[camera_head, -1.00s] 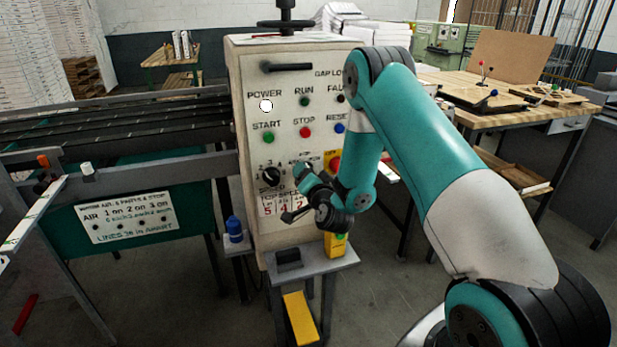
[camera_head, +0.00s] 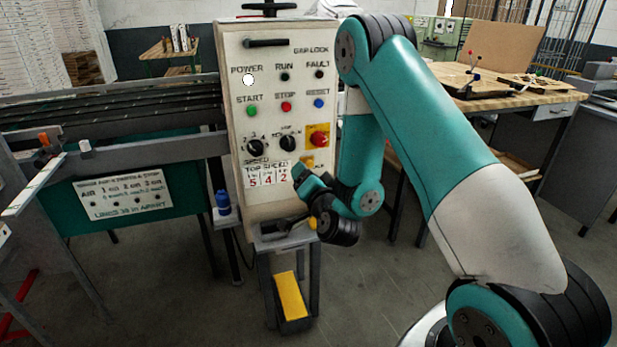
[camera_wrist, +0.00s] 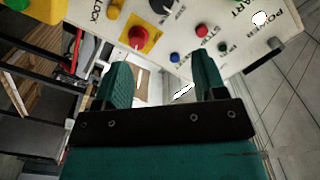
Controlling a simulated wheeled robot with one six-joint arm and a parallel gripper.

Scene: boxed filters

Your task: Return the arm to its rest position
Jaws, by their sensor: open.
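My arm reaches in from the lower right in the head view, elbow raised and forearm hanging down in front of the right part of a cream control panel (camera_head: 235,150). My gripper (camera_wrist: 163,76) is open in the wrist view, with nothing between its two teal fingers. In the head view the fingers are small and partly hidden by my wrist, near the panel's lower right. In the wrist view the panel (camera_wrist: 225,55) shows tilted beyond the fingers, with the red emergency button (camera_wrist: 138,37) on its yellow plate. I cannot see the fingers touching it.
A small grey stand (camera_head: 265,243) with a yellow pedal (camera_head: 291,294) is below the panel. A blue bottle (camera_head: 223,203) stands left of it. A conveyor with a green sign panel (camera_head: 95,215) fills the left. A wooden workbench (camera_head: 520,98) stands at the back right. Open floor lies between.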

